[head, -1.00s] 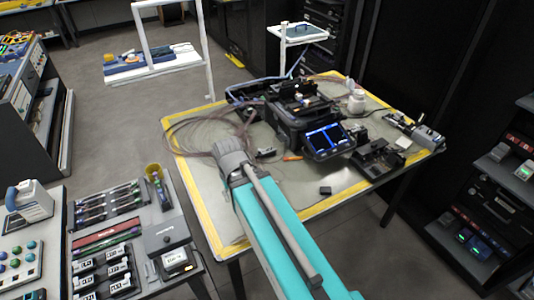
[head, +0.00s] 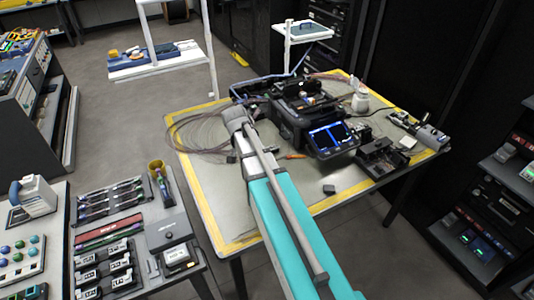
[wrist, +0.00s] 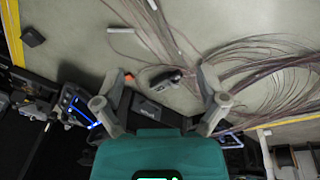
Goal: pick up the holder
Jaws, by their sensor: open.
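What I take to be the holder (wrist: 166,80) is a small dark grey piece lying on the grey table mat, in the wrist view between and slightly beyond my fingertips. In the head view my gripper (head: 236,118) is over the table's left half, and my arm hides most of the area around the holder.
The black fusion splicer (head: 308,115) with its lit screen (head: 330,136) stands right of my gripper. Loose fibre coils (head: 195,132) lie to the left. A small black block (head: 329,189) sits near the front edge. The mat's front left is clear.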

